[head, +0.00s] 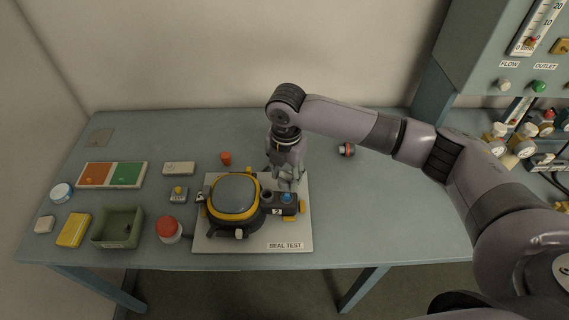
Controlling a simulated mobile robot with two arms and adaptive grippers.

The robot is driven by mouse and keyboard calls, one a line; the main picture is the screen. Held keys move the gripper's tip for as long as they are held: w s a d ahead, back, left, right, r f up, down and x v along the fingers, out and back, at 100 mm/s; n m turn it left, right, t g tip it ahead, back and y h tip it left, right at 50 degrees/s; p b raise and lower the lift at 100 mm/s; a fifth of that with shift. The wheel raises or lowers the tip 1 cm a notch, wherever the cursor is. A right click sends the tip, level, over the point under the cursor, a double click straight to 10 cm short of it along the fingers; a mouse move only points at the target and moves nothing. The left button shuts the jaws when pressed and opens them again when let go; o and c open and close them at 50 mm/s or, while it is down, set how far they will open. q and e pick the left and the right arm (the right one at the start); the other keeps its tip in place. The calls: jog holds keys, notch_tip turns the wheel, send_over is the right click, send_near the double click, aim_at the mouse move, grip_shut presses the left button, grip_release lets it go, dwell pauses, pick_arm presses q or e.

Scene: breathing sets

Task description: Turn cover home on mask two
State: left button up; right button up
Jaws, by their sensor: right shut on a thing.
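Mask two (238,196) has a grey visor in a yellow and black rim and lies on the seal test board (220,244). A dark block (278,210) at its right side bears a small "2" label. On this block are a dark round port (267,195) and a small blue round part (287,198), seemingly the cover. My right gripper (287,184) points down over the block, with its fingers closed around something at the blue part. The fingers partly hide what they hold, and I cannot tell how the cover is turned. My left gripper is out of view.
Left of the board are a red-topped jar (169,229), a green tray (117,228), a yellow box (74,230) and an orange and green tray (112,175). An orange cup (226,158) stands behind the board.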

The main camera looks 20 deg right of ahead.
aim_at(286, 194)
jog(key=shift+d+f+b, duration=0.15)
jog(key=shift+f+b, duration=0.65)
jog(key=shift+b, duration=0.05)
jog(key=shift+f+b, duration=0.25)
jog(key=shift+b, duration=0.05)
notch_tip(286, 194, down, 2)
jog(key=b, duration=0.2)
jog(key=shift+b, duration=0.35)
jog(key=shift+f, duration=0.25)
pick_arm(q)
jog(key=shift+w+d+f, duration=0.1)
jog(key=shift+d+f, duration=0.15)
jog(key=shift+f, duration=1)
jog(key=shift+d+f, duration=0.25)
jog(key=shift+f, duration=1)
pick_arm(e)
jog(key=shift+f, duration=0.65)
pick_arm(q)
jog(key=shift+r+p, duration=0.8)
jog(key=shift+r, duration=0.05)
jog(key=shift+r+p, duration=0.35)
jog(key=shift+p, duration=0.05)
pick_arm(e)
jog(key=shift+f, duration=0.5)
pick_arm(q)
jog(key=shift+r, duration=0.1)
